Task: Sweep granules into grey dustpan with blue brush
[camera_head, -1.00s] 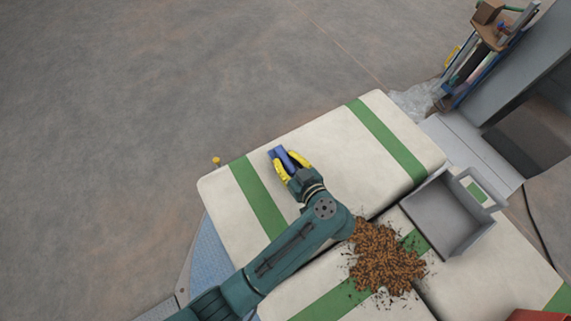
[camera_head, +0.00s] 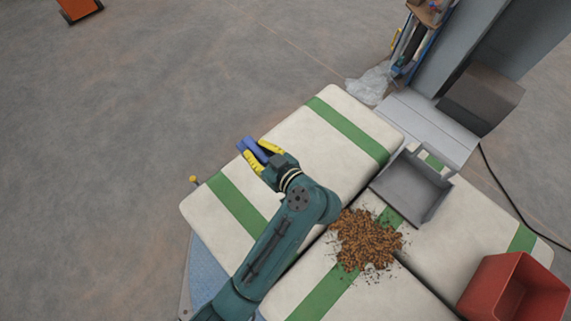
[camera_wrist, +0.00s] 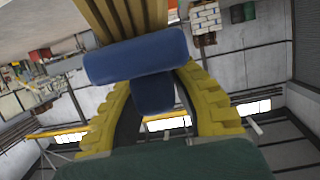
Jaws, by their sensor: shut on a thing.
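My gripper (camera_head: 257,156) has yellow fingers shut on the blue brush (camera_head: 247,147), above the far left part of the sacks in the head view. In the wrist view, the blue brush (camera_wrist: 137,56) lies across the yellow fingers, with tan bristles (camera_wrist: 120,16) at the top of the picture. The brown granules (camera_head: 365,240) lie in a loose heap on the white sacks, to the right of and nearer than my gripper. The grey dustpan (camera_head: 411,186) rests on the sacks just beyond the heap, to its upper right. The brush is apart from both.
White sacks with green bands (camera_head: 330,135) form the surface, with seams between them. A red bin (camera_head: 512,290) stands at the lower right. A grey machine (camera_head: 455,60) and clear plastic wrap (camera_head: 370,82) are at the upper right. A yellow-topped post (camera_head: 193,180) stands at the left edge.

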